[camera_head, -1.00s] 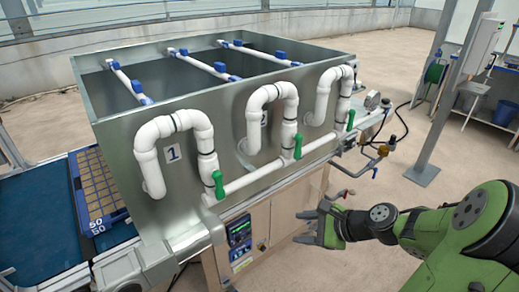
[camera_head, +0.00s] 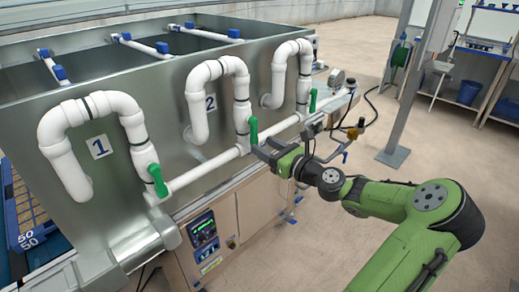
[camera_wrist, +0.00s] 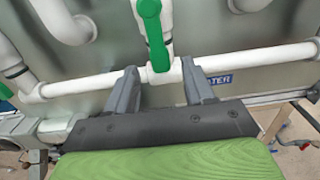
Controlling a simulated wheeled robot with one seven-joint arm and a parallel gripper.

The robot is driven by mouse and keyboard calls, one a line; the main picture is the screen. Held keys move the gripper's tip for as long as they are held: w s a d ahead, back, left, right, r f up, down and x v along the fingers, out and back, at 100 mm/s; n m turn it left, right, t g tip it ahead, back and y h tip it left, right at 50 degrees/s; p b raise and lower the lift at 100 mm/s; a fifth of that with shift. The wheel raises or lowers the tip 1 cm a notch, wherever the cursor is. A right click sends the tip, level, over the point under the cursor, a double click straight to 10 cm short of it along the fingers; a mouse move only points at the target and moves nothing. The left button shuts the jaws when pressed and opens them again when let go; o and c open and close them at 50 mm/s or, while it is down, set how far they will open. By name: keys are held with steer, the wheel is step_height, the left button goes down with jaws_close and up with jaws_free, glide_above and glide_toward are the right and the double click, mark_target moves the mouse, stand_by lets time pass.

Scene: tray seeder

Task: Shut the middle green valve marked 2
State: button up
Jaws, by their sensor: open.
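The middle green valve handle (camera_head: 253,131) stands upright on the white pipe below the loop beside the label 2 (camera_head: 211,103). In the wrist view the green handle (camera_wrist: 155,38) runs lengthwise along its white pipe. My gripper (camera_head: 264,148) is open just right of the handle, at the level of its lower end. In the wrist view my gripper (camera_wrist: 161,78) has one finger on each side of the handle's lower end. I cannot tell whether the fingers touch the pipe or reach past the handle.
A horizontal white pipe (camera_head: 205,168) runs just under the valve. Other green handles stand at the valve by label 1 (camera_head: 157,180) and the far right valve (camera_head: 313,100). A control panel (camera_head: 204,232) sits below. Open floor lies right, with a grey post (camera_head: 412,75).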

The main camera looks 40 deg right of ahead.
mark_target(256, 141)
steer(key=shift+w, duration=1.5)
jaws_close()
